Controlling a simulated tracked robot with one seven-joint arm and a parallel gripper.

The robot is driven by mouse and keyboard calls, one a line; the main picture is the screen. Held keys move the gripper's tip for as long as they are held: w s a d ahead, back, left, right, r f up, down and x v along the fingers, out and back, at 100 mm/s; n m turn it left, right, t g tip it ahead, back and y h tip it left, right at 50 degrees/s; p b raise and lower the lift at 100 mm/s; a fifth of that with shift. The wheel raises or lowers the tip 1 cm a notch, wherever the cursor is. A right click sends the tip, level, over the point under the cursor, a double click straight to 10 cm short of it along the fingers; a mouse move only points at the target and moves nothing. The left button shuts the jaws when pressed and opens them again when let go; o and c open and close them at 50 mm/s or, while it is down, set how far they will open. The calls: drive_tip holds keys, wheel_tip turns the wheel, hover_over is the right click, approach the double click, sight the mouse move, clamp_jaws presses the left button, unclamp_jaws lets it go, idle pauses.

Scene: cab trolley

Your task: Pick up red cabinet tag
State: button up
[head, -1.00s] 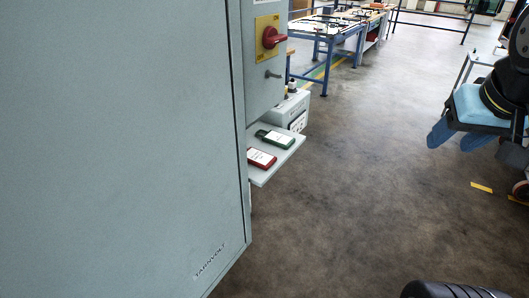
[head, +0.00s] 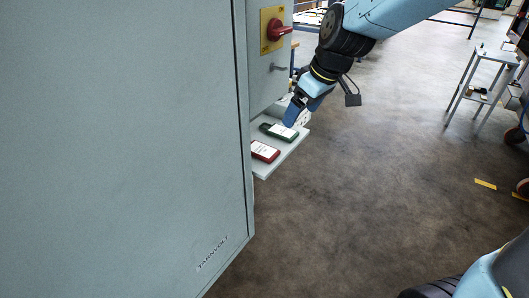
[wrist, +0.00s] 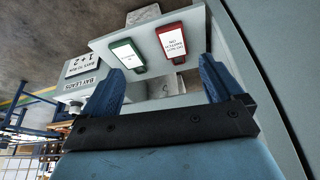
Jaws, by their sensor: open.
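The red cabinet tag (head: 264,151), with a white label, lies on a small grey shelf (head: 262,170) on the side of the cabinet. A green tag (head: 280,132) lies beside it, farther back. In the wrist view the red tag (wrist: 171,43) is ahead and right of the green tag (wrist: 127,55). My gripper (head: 291,117) is over the back of the shelf, close to the green tag in the head view. Its blue fingers (wrist: 162,82) are spread apart with nothing between them, and both tags lie beyond the fingertips in the wrist view.
The large grey cabinet (head: 130,140) fills the left, with a red rotary switch (head: 279,30) on a yellow plate above the shelf. A labelled grey box (wrist: 88,68) sits near the shelf. A small trolley (head: 482,75) stands at right. The floor between is open.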

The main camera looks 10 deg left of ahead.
drive_tip(key=a+f+n, duration=0.1)
drive_tip(key=a+f, duration=0.1)
drive_tip(key=a, duration=0.3)
approach(264, 150)
drive_tip(key=shift+n, duration=0.3)
drive_tip(key=x, duration=0.8)
drive_tip(key=shift+s+d, duration=0.1)
drive_tip(key=shift+d, duration=0.05)
drive_tip(key=shift+g, duration=0.3)
drive_tip(key=c, duration=1.1)
drive_tip(key=shift+c, duration=0.2)
drive_tip(key=shift+r, duration=0.35)
drive_tip(key=s+d, duration=0.3)
drive_tip(key=d, duration=0.5)
drive_tip(key=s+d, duration=0.4)
drive_tip(key=d, duration=0.4)
drive_tip(key=shift+d+r, duration=0.35)
